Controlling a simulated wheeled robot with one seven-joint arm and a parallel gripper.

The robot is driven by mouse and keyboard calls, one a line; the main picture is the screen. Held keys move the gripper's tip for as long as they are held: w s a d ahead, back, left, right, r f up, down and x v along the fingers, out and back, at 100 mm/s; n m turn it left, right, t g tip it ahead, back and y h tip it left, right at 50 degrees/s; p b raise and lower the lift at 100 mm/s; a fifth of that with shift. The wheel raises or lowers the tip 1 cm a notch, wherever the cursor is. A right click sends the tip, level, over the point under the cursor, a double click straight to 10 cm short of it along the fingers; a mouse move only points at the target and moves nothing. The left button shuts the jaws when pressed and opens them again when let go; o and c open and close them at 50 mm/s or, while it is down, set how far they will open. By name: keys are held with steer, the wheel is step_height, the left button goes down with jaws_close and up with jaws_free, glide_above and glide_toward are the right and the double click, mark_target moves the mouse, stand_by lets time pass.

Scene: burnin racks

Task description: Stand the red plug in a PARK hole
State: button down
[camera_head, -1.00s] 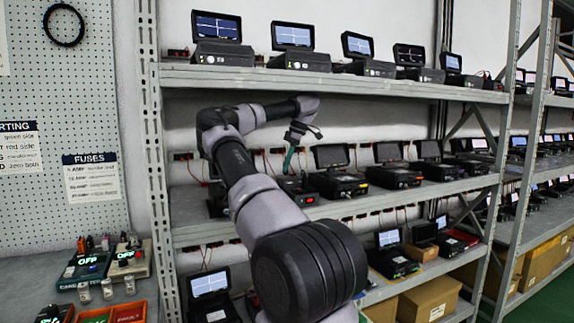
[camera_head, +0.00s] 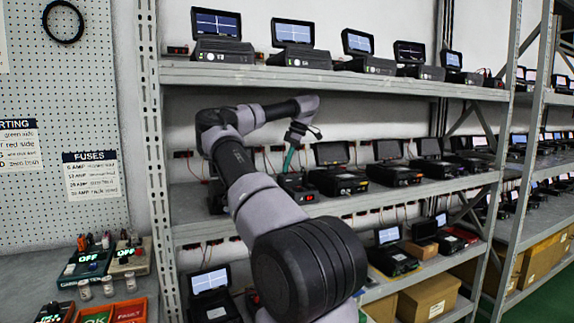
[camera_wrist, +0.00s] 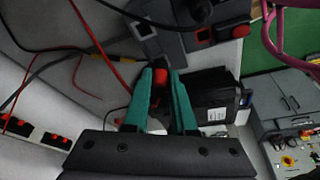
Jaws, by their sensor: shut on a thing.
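My gripper (camera_head: 289,160) reaches over the middle shelf of the near rack, with its green fingers pointing down in the head view. In the wrist view the green fingers (camera_wrist: 160,95) are closed around the red plug (camera_wrist: 161,76), whose red end shows between the tips. The plug cannot be made out in the head view. Below the fingers in the head view stands a small dark box with a red light (camera_head: 298,188). In the wrist view a grey unit (camera_wrist: 150,42) lies just beyond the fingertips. No PARK label is readable in either view.
A dark unit with a screen (camera_head: 337,180) stands right of the small box. Red and black cables (camera_wrist: 62,52) hang near the gripper in the wrist view. The upper shelf (camera_head: 330,80) runs above my arm. A bench with panels (camera_head: 85,262) is at the lower left.

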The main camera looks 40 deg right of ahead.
steer(key=shift+f, duration=0.2)
steer(key=c, duration=0.7)
jaws_free()
steer(key=shift+o, duration=0.5)
steer(key=o, duration=0.3)
steer(key=shift+o, duration=0.2)
